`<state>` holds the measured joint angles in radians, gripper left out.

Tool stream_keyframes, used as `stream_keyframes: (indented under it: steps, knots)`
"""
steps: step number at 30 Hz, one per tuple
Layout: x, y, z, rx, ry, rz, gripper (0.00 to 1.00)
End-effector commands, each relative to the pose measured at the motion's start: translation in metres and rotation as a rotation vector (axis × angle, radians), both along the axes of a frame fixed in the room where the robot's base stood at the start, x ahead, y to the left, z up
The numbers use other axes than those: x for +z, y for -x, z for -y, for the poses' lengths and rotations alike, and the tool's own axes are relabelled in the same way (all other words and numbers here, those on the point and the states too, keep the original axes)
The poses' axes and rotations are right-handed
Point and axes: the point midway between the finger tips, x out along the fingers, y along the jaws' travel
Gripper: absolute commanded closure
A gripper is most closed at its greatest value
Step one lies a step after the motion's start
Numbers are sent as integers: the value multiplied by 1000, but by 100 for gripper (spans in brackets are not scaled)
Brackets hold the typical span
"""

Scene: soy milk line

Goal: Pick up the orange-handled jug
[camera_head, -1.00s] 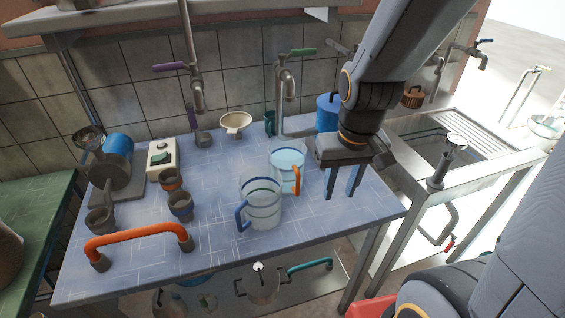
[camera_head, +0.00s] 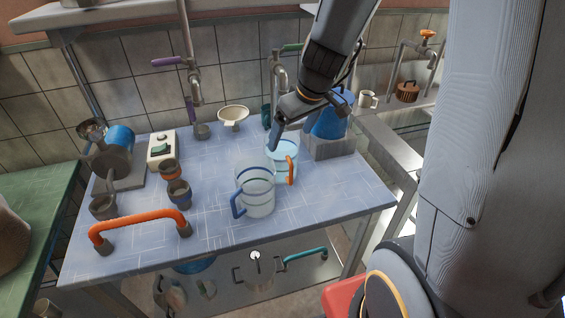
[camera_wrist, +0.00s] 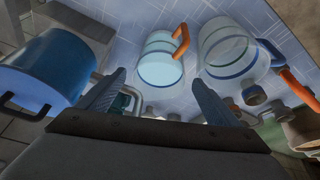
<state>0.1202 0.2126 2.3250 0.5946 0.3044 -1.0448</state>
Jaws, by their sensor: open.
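The orange-handled jug (camera_head: 281,161) is clear with blue bands and stands upright on the blue-tiled table. Its orange handle points right in the head view. In the wrist view the jug (camera_wrist: 160,67) lies ahead, between the lines of my two fingers, with its handle at the upper right. My gripper (camera_head: 274,138) is open and empty, at the back upper side of this jug in the head view; touching or apart I cannot tell. A similar blue-handled jug (camera_head: 257,192) stands just in front of it, and it shows to the right in the wrist view (camera_wrist: 226,48).
A blue pot (camera_head: 330,122) on a grey block stands close on the right, and at left in the wrist view. A tap (camera_head: 278,80) rises behind the jugs. Brown cups (camera_head: 179,193) and an orange bar handle (camera_head: 137,225) are to the left. The table's front right is clear.

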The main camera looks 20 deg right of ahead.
Motion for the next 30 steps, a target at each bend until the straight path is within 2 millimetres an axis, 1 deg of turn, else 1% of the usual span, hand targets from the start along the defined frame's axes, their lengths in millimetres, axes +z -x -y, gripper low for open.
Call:
stream_keyframes:
  steps: [4,9,13,22,25,30]
  knots:
    - [-8,-7,1,17,2,7,14]
    - [-23,-13,-2,18,2,7,14]
    - [-32,-16,-4,16,3,7,14]
    - [-68,-27,-10,17,2,6,14]
    - [-73,-29,-11,17,3,8,14]
    - [-73,-30,-11,16,3,9,14]
